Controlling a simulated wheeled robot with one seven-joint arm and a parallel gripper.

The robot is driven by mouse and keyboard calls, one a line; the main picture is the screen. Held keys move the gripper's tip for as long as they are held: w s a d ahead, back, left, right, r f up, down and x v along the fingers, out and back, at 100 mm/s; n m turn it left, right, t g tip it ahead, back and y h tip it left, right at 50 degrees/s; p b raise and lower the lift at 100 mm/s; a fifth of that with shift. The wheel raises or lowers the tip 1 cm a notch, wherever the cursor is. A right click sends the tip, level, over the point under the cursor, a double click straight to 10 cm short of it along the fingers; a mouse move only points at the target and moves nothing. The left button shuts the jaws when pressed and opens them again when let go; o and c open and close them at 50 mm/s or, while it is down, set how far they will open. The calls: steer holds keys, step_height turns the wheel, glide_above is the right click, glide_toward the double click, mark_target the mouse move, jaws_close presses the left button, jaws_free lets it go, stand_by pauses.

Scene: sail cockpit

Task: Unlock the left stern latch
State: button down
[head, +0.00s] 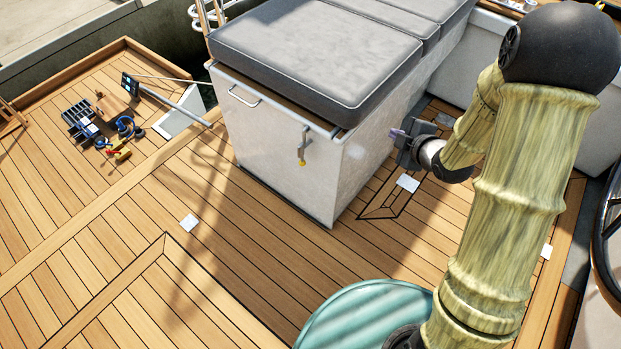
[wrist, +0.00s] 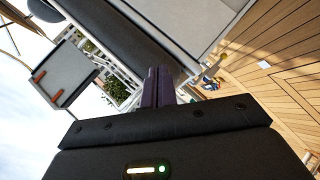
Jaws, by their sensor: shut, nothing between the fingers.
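A small metal latch with a yellow lower end (head: 302,147) hangs on the near end face of a white locker (head: 290,180), just below its lid edge. I cannot tell from the picture whether it is locked. My gripper (head: 396,132) is to the right of the locker, beyond its right-hand corner and apart from the latch. Its purple fingers (wrist: 158,86) are together in the wrist view, with nothing between them. The wrist view is tilted and shows the locker's cushion and pale side ahead of the fingers.
A grey cushion (head: 315,40) tops the locker, and a bar handle (head: 243,97) is on its end face. Loose tools (head: 118,152) lie on the deck at the left. A steering wheel (head: 606,235) is at the right edge.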

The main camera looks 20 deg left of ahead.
mark_target(303, 161)
steer(key=s+a+f+n+g+y+b, duration=0.1)
steer(key=a+f+n+y+b, duration=0.2)
steer(key=f+b, duration=0.3)
steer(key=s+a+f+n+g+y+b, duration=0.1)
steer(key=s+a+f+n+y+b, duration=0.1)
steer(key=f+n+b, duration=0.3)
steer(key=s+a+f+n+y+b, duration=0.1)
steer(key=a+f+n+y+b, duration=0.2)
steer(key=f+b, duration=0.4)
step_height(303, 161, down, 4)
steer(key=shift+s+a+f+n+g+y+b, duration=0.1)
steer(key=shift+s+a+n+g+y+b, duration=0.25)
steer(key=shift+a+y, duration=0.6)
steer(key=shift+w+d, duration=0.1)
steer(key=b+x, duration=0.6)
steer(key=x, duration=0.7)
steer(key=shift+w+a, duration=0.1)
steer(key=shift+a, duration=0.35)
steer(key=shift+d, duration=0.1)
